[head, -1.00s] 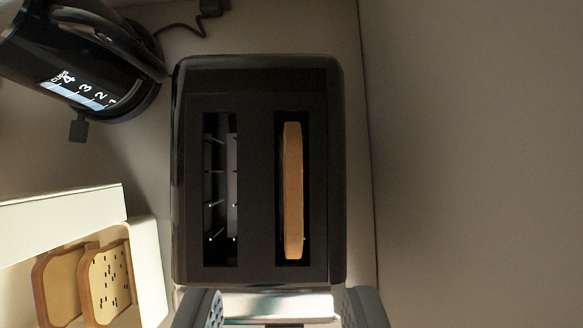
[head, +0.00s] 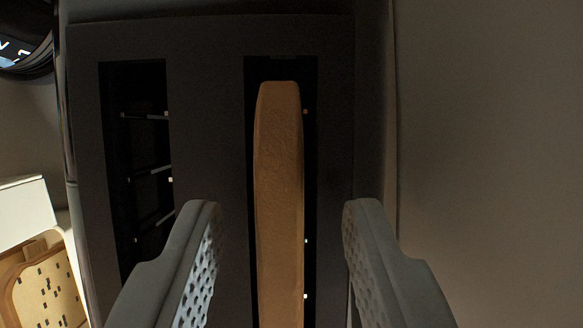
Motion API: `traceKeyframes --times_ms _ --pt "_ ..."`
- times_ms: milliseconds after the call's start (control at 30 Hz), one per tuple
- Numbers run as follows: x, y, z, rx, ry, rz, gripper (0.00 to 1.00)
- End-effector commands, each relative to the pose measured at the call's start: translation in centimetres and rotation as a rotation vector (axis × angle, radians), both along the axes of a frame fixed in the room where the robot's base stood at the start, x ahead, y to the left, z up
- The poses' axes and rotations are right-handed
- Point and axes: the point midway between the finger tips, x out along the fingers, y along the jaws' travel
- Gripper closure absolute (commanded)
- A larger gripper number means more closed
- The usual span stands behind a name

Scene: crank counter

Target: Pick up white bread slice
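A bread slice (head: 279,190) stands on edge in the right slot of the black toaster (head: 210,110). Only its tan top edge and a little of its sides show, and its near end runs off the bottom of the picture. My gripper (head: 280,225) is open and empty above the toaster. One grey finger is left of the slice and the other right of it, both apart from it. The toaster's left slot (head: 140,160) is empty, with its wires showing.
A pale box (head: 22,215) with a seeded bread slice (head: 48,295) is at the lower left. Part of a dark kettle (head: 25,45) shows at the upper left. The plain grey surface right of the toaster (head: 490,160) is clear.

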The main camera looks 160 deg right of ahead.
Motion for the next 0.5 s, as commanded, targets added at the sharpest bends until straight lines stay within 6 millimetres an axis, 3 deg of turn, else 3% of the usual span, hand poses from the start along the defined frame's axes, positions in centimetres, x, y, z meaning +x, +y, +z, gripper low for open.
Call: traceKeyframes --times_ms 100,500 --pt "0.32 0.14 -0.95 0.000 0.002 0.000 0.63" --pt "0.36 0.15 -1.00 0.000 0.000 0.000 0.63"
